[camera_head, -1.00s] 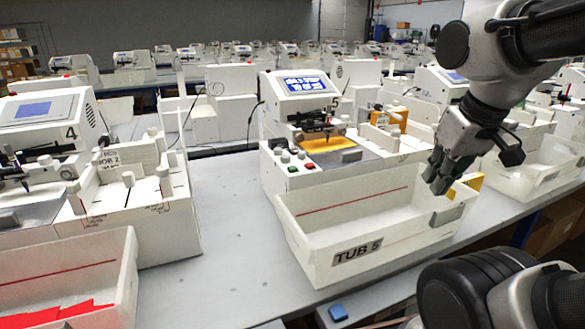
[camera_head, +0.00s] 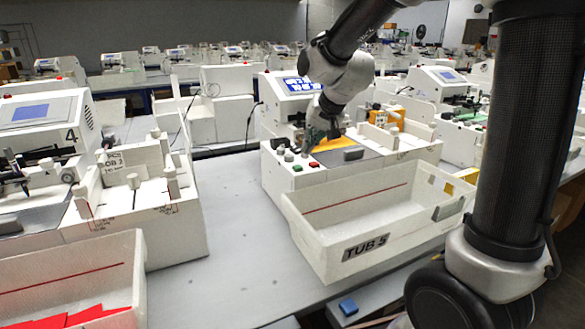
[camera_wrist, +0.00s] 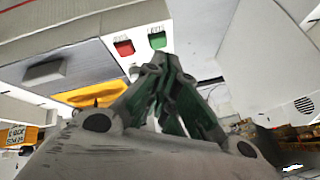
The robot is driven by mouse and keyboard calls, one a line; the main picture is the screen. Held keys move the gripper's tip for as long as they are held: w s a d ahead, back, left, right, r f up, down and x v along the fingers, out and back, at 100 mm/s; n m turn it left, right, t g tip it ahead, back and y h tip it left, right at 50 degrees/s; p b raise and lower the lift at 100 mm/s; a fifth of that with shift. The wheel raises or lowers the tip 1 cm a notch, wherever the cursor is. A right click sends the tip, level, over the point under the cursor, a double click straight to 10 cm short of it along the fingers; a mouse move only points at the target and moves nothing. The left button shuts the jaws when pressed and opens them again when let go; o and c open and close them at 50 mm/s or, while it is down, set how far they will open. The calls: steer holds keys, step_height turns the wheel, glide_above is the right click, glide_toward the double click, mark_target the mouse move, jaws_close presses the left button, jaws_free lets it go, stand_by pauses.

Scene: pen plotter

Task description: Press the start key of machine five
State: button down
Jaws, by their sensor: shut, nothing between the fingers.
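Machine five (camera_head: 272,158) is a white plotter with a blue screen, standing behind a white tub marked TUB 5 (camera_head: 372,252). Its front panel has a green key (camera_head: 297,168) and a red key (camera_head: 313,165). In the wrist view the red key (camera_wrist: 124,47) and the green key (camera_wrist: 157,39) lie side by side, each with a small label too blurred to read. My gripper (camera_head: 306,151) is shut and empty, in front of the machine near the panel's knobs. In the wrist view its fingertips (camera_wrist: 160,70) point toward the keys, closest to the green one, with no visible contact.
Machine four (camera_head: 38,112) stands at the left with a tub holding red sheets (camera_head: 80,316). Small knobs (camera_head: 280,150) rise from machine five's panel, close to the fingers. A yellow piece (camera_head: 335,143) lies on its bed. The table between the machines is clear.

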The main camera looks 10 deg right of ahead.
step_height(320, 180, up, 4)
steer(key=m+t, duration=0.2)
glide_above(298, 168)
steer(key=w+d, duration=0.1)
steer(key=shift+w+d+r, duration=0.1)
steer(key=shift+w, duration=0.15)
step_height(298, 168, down, 7)
steer(key=shift+d+f, duration=0.1)
steer(key=shift+f, duration=0.85)
steer(key=shift+f, duration=0.1)
stand_by(0.8)
steer(key=shift+f, duration=0.3)
